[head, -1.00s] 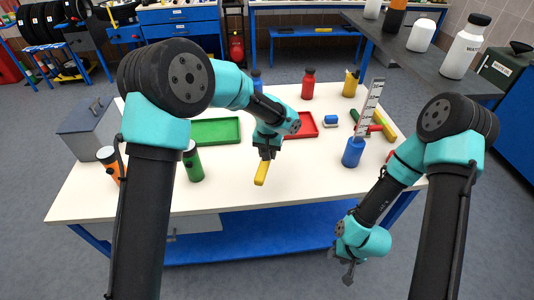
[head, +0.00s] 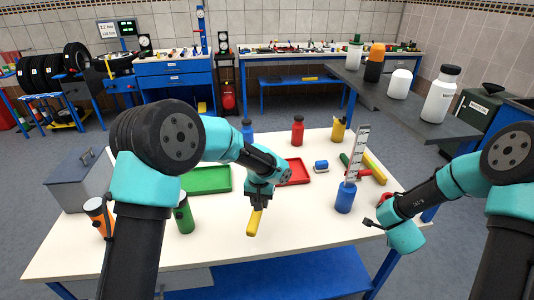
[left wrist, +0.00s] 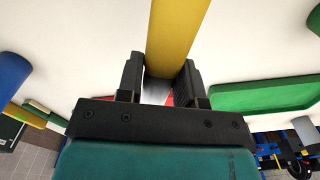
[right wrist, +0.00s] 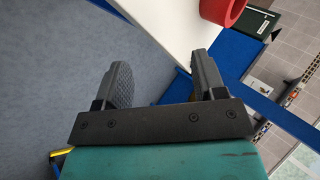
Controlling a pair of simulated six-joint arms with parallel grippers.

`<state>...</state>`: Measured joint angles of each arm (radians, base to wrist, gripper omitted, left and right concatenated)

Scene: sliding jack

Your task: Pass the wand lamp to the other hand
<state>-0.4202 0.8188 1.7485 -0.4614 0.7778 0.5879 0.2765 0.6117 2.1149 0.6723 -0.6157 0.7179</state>
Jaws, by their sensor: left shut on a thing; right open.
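The yellow wand lamp (head: 254,222) hangs tilted below my left gripper (head: 258,202), above the front middle of the white table. In the left wrist view my left gripper (left wrist: 158,85) is shut on the wand lamp (left wrist: 178,35), and its yellow length points away from the palm. My right gripper (head: 372,222) is at the table's right front edge, well apart from the lamp. In the right wrist view my right gripper (right wrist: 163,82) is open with nothing between its fingers.
A blue holder (head: 345,199) with an upright ruler stands between the lamp and my right gripper. A green flashlight (head: 184,216), an orange one (head: 98,215), a green tray (head: 207,180) and a red tray (head: 296,172) are also on the table (head: 300,240). Its front middle is clear.

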